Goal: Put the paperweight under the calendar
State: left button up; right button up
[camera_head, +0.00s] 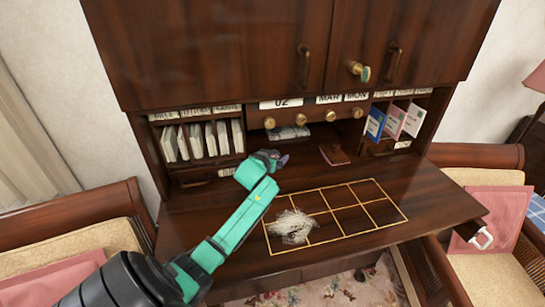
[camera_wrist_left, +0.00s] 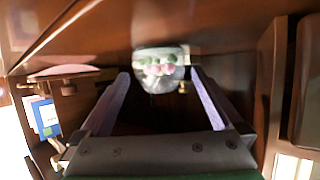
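The calendar (camera_head: 329,99) is a row of white strips reading 02, MAR and MON above brass knobs on the dark wooden secretary desk. The paperweight (camera_wrist_left: 160,70) is a clear glass piece with green and pink inside, seen in the left wrist view. My left gripper (camera_head: 282,160) reaches over the desktop near the alcove below the calendar. In the left wrist view its two fingers stand apart with the paperweight between their tips; I cannot tell whether they touch it. In the head view the gripper mostly hides the paperweight. My right gripper is out of view.
A gold-lined grid (camera_head: 365,193) marks the desktop, with a pale fuzzy patch (camera_head: 291,226) on it. A small reddish book (camera_head: 334,155) lies right of my gripper. Letter slots (camera_head: 203,140) and blue and pink cards (camera_head: 375,123) flank the alcove. Chairs stand either side.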

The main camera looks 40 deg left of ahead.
pick_arm(q)
jog(key=shift+r, duration=0.2)
jog(key=shift+r+p, duration=0.4)
jog(key=shift+r, duration=0.05)
jog(key=b+v, duration=0.2)
jog(key=v, duration=1)
